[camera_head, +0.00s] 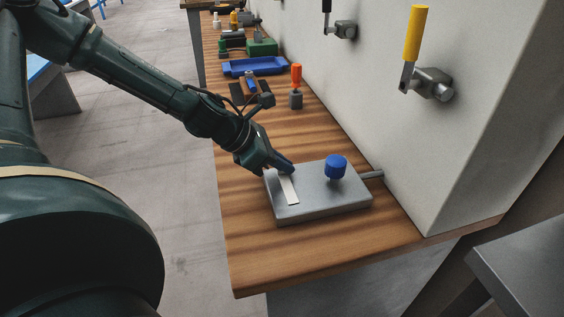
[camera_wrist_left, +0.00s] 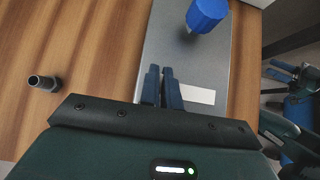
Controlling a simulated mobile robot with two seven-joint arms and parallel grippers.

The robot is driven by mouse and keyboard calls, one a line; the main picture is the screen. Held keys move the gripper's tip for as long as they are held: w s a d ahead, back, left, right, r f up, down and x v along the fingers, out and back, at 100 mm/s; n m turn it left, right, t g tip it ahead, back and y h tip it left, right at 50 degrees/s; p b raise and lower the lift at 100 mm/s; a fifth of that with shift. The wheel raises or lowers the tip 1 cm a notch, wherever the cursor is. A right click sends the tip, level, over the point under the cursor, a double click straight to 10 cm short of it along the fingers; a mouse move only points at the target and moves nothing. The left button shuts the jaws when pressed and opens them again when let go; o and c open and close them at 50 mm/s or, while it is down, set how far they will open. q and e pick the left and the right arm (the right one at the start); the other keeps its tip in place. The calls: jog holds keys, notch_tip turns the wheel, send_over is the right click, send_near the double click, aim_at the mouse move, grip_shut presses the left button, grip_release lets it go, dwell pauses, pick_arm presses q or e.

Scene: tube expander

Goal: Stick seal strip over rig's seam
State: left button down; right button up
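The rig is a flat grey metal block (camera_head: 325,197) on the wooden bench, with a blue knob (camera_head: 336,164) on top. The pale seal strip (camera_head: 289,189) lies along the left part of the block's top. My left gripper (camera_head: 287,168) is low over the block at the strip's far end. In the left wrist view its fingers (camera_wrist_left: 162,87) are close together, and the strip (camera_wrist_left: 199,95) sticks out beside the right finger. The strip's other end is hidden there; I cannot tell whether it is gripped. I cannot make out the seam.
An orange-handled tool (camera_head: 296,84) and a blue tray (camera_head: 254,66) stand farther along the bench. A wall with a yellow-handled lever (camera_head: 417,45) rises at the right. The bench (camera_head: 290,262) in front of the block is clear.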

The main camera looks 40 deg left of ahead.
pick_arm(q)
jog(key=shift+f, duration=0.1)
dwell(0.3)
jog(key=c, duration=2.1)
grip_release()
jog(key=o, duration=0.6)
jog(key=shift+c, duration=0.2)
jog(key=p+v, duration=0.3)
jog(key=v, duration=1)
jog(key=shift+s, duration=0.15)
